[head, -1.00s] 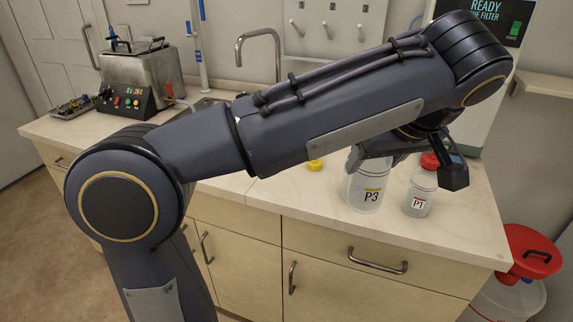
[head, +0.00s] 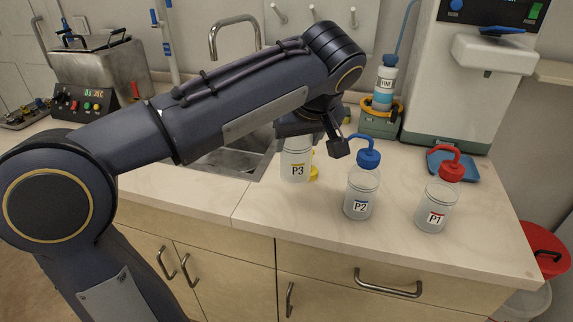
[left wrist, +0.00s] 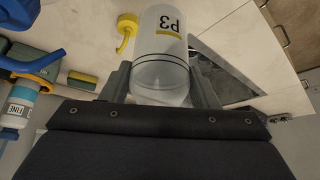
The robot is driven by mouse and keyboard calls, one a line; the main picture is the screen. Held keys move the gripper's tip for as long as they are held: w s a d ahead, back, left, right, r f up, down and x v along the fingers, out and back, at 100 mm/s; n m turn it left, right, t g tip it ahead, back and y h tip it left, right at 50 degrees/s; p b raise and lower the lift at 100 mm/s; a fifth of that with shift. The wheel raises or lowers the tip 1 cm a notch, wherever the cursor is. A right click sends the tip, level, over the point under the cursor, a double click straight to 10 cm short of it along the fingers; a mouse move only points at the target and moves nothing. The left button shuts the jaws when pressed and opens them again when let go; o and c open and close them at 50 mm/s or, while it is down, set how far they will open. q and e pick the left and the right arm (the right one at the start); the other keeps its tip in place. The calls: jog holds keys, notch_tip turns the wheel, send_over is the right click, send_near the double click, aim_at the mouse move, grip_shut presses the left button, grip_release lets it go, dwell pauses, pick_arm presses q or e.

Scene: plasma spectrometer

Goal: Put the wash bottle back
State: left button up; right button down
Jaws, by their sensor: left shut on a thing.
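The wash bottle P3 (head: 296,165) is a clear cylinder with a yellow-edged label. My left gripper (head: 312,130) is shut on its upper part, and P3 is upright. In the left wrist view P3 (left wrist: 160,45) sits between the two fingers (left wrist: 160,88). I cannot tell whether its base touches the counter. A yellow cap with a bent spout (left wrist: 126,32) lies beside P3; only part of this yellow piece (head: 314,173) shows in the head view. Wash bottles P2 (head: 361,200), blue-capped, and P1 (head: 436,210), red-capped, stand to the right. My right gripper is not in view.
The sink (head: 225,155) opens left of P3. A bottle labelled FINE (head: 384,88) stands in a yellow-and-green holder behind P2. A white instrument (head: 470,85) with a blue tray (head: 452,165) stands at the back right. The front counter (head: 300,220) is clear.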

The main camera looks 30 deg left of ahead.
aim_at(287, 161)
pick_arm(q)
jog(key=shift+w+a+f, duration=0.25)
jog(key=shift+a+f, duration=0.6)
jog(key=shift+f, duration=0.2)
jog(key=f, duration=0.2)
jog(key=a+f+b, duration=0.1)
jog(key=shift+w+a+f, duration=0.15)
jog(key=shift+f, duration=0.6)
jog(key=shift+b, duration=0.3)
jog(key=o, duration=1.1)
jog(key=shift+f, duration=0.2)
jog(key=o, duration=0.4)
jog(key=shift+r, duration=0.1)
